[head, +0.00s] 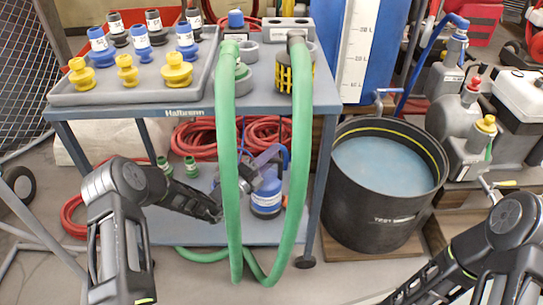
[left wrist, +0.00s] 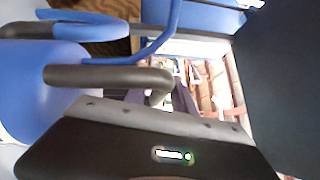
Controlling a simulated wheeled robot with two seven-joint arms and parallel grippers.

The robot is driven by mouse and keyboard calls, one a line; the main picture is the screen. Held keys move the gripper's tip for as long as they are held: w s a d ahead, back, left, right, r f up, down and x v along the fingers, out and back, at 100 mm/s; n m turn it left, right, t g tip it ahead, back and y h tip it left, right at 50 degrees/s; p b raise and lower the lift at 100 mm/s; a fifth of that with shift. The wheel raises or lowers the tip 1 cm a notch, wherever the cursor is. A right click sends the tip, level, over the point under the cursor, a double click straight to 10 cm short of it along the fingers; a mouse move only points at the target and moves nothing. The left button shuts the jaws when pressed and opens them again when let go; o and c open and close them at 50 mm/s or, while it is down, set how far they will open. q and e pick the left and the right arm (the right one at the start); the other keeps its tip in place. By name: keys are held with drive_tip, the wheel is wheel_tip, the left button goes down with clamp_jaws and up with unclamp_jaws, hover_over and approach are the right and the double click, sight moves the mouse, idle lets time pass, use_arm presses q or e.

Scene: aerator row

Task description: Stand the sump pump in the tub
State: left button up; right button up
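The sump pump looks to be the blue body with a white label (head: 267,200) on the cart's lower shelf, partly behind the green hose. In the left wrist view a blue body (left wrist: 40,95) with a grey bent handle (left wrist: 105,75) and a blue cable is very close. My left gripper (head: 258,170) reaches in behind the hose, at the pump's top; its fingers are mostly hidden, and I cannot tell whether they hold the handle.
Green hose loops (head: 229,170) hang in front of the lower shelf (head: 190,232), across my left forearm. The cart's right leg (head: 318,190) stands between pump and tub. Red hose coils (head: 262,135) lie behind. Grey jugs (head: 455,115) crowd the tub's right side.

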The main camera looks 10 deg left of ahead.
use_arm(q)
drive_tip(key=shift+o, duration=0.6)
drive_tip(key=shift+f+b, duration=0.15)
drive_tip(key=shift+b, duration=0.15)
drive_tip(key=shift+s+a+p, duration=0.2)
drive_tip(key=shift+s+p, duration=0.1)
drive_tip(key=shift+p, duration=0.05)
drive_tip(key=p+v, duration=0.1)
drive_tip(key=v, duration=0.1)
drive_tip(key=p+v, duration=0.1)
drive_tip(key=v, duration=0.1)
drive_tip(key=p+v, duration=0.1)
drive_tip(key=v, duration=0.1)
drive_tip(key=shift+s+a+r, duration=0.1)
drive_tip(key=shift+s+r, duration=0.1)
drive_tip(key=shift+r, duration=0.1)
drive_tip(key=shift+s+a+f, duration=0.1)
drive_tip(key=shift+s+a, duration=0.1)
drive_tip(key=shift+s, duration=0.15)
